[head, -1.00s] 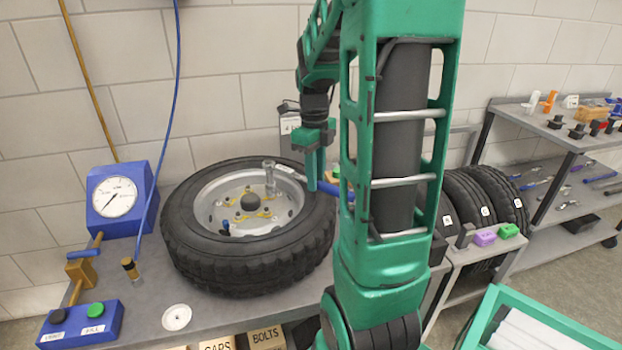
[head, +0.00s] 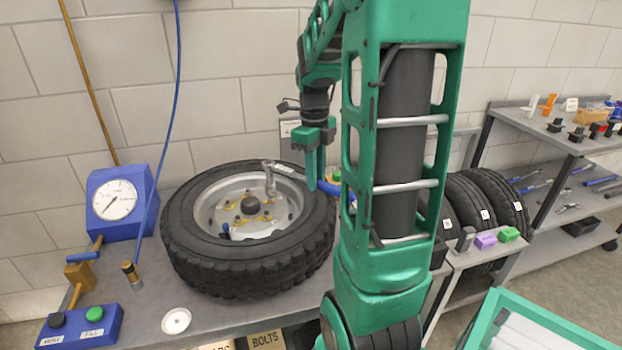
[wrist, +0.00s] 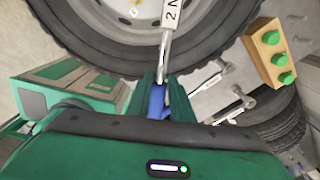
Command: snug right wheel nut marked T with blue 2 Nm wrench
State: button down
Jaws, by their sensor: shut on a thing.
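My gripper (head: 316,172) is shut on the blue handle of the torque wrench (head: 325,187), at the right side of the wheel (head: 180,232). In the wrist view the blue handle (wrist: 157,100) lies between my fingers, and the steel shaft marked "2 N" (wrist: 167,40) reaches over the tyre towards the rim. Yellow markers and a dark centre hub (head: 250,205) show inside the rim. I cannot read the letter T.
A blue gauge box (head: 118,205) and a blue button box (head: 80,325) stand at the left of the bench. A wooden block with green knobs (wrist: 272,52) lies right of the wheel. Spare tyres (head: 480,195) and a tool shelf (head: 560,150) are at the right.

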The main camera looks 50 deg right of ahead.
jog(key=shift+r, duration=0.15)
jog(key=shift+r, duration=1.9)
jog(key=c, duration=2.1)
grip_release()
grip_shut()
